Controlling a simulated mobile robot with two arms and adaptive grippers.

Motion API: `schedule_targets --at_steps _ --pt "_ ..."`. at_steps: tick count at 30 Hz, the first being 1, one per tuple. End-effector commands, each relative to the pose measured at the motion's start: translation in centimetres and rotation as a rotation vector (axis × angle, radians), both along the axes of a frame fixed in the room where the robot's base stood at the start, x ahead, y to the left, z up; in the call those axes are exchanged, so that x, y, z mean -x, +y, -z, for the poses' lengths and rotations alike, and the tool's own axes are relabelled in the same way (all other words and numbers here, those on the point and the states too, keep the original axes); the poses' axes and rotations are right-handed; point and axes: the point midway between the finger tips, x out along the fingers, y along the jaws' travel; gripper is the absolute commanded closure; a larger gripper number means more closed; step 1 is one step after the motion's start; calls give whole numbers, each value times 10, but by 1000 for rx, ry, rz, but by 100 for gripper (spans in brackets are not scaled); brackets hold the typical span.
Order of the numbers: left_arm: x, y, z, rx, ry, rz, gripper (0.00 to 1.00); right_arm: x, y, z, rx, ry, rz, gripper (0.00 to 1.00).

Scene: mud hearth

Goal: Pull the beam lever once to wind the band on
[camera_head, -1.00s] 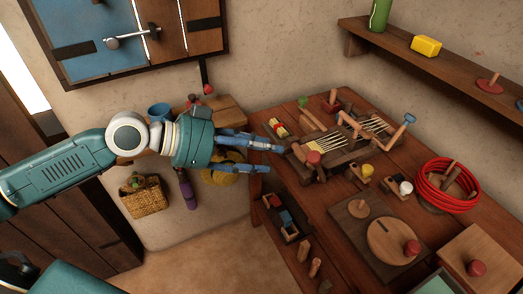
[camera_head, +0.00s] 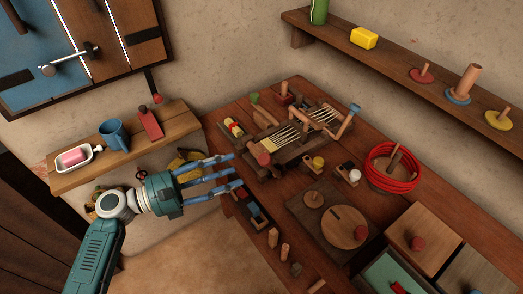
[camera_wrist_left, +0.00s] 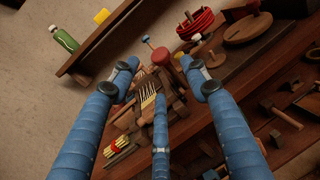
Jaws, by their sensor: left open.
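A small wooden band loom (camera_head: 300,139) with pale warp threads stands on the brown workbench. A wooden lever (camera_head: 344,125) with a blue end sticks up at its right side, and a red knob (camera_head: 263,158) sits at its near left end. I cannot tell for sure which is the beam lever. My left gripper (camera_head: 237,171) is open and empty, left of the loom and apart from it, by the bench's left edge. In the left wrist view its three blue fingers (camera_wrist_left: 159,77) are spread, with the loom threads (camera_wrist_left: 148,94) beyond them. My right gripper is not in view.
A red coil (camera_head: 391,168) and a board with a round disc (camera_head: 341,226) lie right of the loom. A small tray of blocks (camera_head: 252,211) sits near the bench's left edge. A shelf (camera_head: 400,68) runs along the wall behind.

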Motion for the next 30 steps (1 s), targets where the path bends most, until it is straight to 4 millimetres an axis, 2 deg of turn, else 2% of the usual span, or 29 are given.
schedule_targets --at_steps 5,18,24,30 --pt "-4 -13 -1 31 39 0 54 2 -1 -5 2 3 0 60" --pt "-36 -84 -1 25 35 0 54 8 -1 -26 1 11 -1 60" --pt "-43 -98 0 23 33 -1 54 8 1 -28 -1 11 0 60" --pt "-44 -100 1 22 33 -1 54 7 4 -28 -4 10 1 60"
